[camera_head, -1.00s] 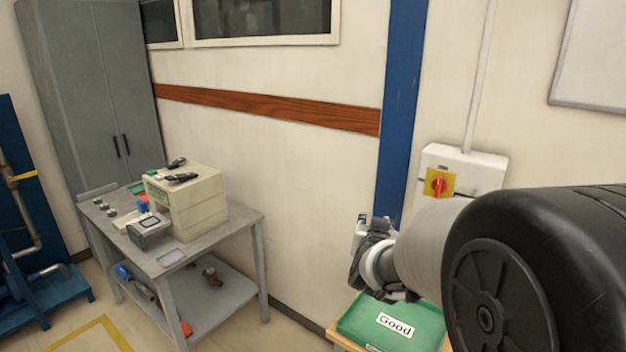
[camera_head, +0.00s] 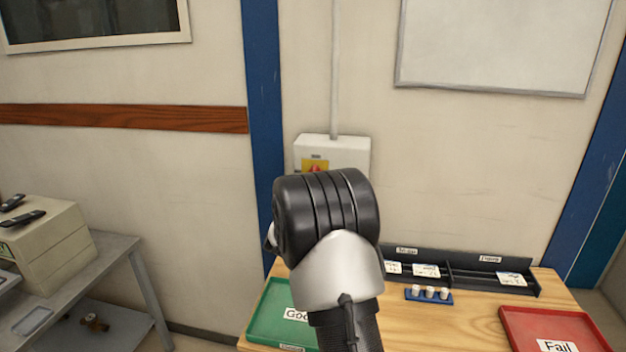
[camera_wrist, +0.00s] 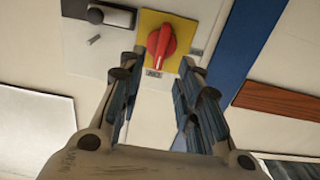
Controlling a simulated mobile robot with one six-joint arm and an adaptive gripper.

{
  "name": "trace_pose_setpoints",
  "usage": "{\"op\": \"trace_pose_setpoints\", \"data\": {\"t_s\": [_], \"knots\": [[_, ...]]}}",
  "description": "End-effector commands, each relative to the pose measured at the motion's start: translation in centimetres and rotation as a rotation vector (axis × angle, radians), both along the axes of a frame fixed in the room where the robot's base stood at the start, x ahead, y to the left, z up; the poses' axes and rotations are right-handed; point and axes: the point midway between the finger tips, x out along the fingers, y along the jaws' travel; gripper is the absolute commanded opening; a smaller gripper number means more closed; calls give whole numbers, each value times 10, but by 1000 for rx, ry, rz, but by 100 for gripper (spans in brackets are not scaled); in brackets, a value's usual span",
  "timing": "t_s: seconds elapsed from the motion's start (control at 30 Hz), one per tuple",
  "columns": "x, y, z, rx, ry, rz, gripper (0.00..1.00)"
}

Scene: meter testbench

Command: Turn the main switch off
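The main switch is a red rotary knob (camera_wrist: 162,42) on a yellow square plate (camera_wrist: 178,27), set in a white wall box. In the head view the white box (camera_head: 350,150) is on the wall behind my arm, with only the top of the yellow plate (camera_head: 315,164) showing; my arm hides the rest. My gripper (camera_wrist: 158,72) is open in the wrist view. Its two fingers are spread below the knob, with the knob in line with the gap between them. They appear apart from the knob, and nothing is between them.
A wooden table (camera_head: 470,325) below the box bears a green "Good" tray (camera_head: 262,318), a red "Fail" tray (camera_head: 520,320), a black divided holder (camera_head: 447,270) and a blue block (camera_head: 412,296) with white pieces. A grey bench (camera_head: 120,255) stands left.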

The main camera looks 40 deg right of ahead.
Motion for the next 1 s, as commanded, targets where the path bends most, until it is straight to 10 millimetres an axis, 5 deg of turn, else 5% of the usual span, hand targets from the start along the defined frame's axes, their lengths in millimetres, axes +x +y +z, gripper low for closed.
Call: {"op": "trace_pose_setpoints", "data": {"t_s": [0.4, 0.8, 1.0], "knots": [[41, -48, 0, -1, -1, 0, 32], [44, -52, 0, -1, 1, 1, 31], [44, -52, 0, -1, 1, 1, 18]]}}
